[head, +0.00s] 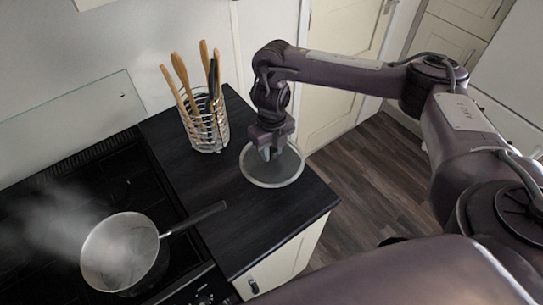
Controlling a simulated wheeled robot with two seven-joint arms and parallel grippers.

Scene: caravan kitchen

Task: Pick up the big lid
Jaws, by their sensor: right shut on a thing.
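The big lid (278,179) is a round grey disc with a pale rim on the black worktop, near its right end. My right gripper (270,152) points down over the middle of the lid and is shut on it; the fingers hide the lid's centre and its grip point. I cannot tell whether the lid touches the worktop or is slightly above it. My left gripper is not in view.
A steaming saucepan (122,252) stands on the black hob (60,200), its handle reaching over the worktop (228,235). A wire holder (207,128) with wooden and black utensils stands behind and left of the lid. The worktop's front middle is clear.

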